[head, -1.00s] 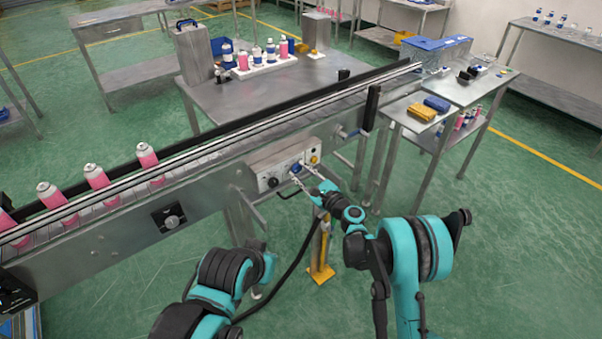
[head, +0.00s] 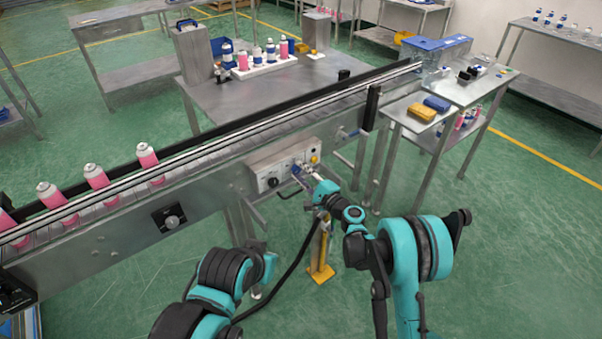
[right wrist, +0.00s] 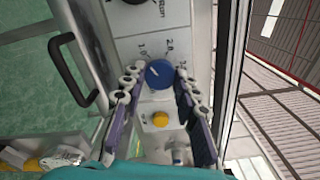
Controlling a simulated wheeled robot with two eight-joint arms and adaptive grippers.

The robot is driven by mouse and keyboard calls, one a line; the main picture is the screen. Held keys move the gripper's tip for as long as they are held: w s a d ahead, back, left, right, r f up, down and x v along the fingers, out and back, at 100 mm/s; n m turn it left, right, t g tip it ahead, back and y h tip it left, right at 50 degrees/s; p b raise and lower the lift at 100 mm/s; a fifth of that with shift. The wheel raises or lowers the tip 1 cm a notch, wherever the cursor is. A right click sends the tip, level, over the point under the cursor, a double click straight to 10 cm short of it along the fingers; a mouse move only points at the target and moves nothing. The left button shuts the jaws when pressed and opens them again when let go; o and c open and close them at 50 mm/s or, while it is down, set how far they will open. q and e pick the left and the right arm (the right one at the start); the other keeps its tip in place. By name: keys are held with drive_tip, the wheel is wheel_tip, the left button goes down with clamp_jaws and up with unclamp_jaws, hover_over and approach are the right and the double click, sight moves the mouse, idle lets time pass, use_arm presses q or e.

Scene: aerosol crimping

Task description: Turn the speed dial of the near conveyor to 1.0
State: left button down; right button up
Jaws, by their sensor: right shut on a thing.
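The near conveyor's control box (head: 268,179) is on the conveyor's side, in the middle of the head view. Its blue speed dial (right wrist: 158,73) shows clearly in the right wrist view, with a white mark on its face and printed numbers, including 1.0, around it. The mark seems to point up and left; its exact reading is too small to tell. My right gripper (right wrist: 158,83) is shut on the dial, a finger on each side. In the head view my right gripper (head: 303,172) partly hides the dial.
A yellow button (right wrist: 160,119) is on the panel close to the fingers, and a black knob (head: 272,182) is at its left. A dark handle (right wrist: 74,72) sticks out beside the box. Pink cans (head: 97,177) stand on the conveyor (head: 110,212). Green floor is open at the right.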

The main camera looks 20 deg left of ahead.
idle(0.4)
drive_tip(key=o, duration=1.2)
drive_tip(key=shift+c, duration=0.2)
drive_tip(key=shift+d, duration=0.1)
drive_tip(key=v, duration=1.2)
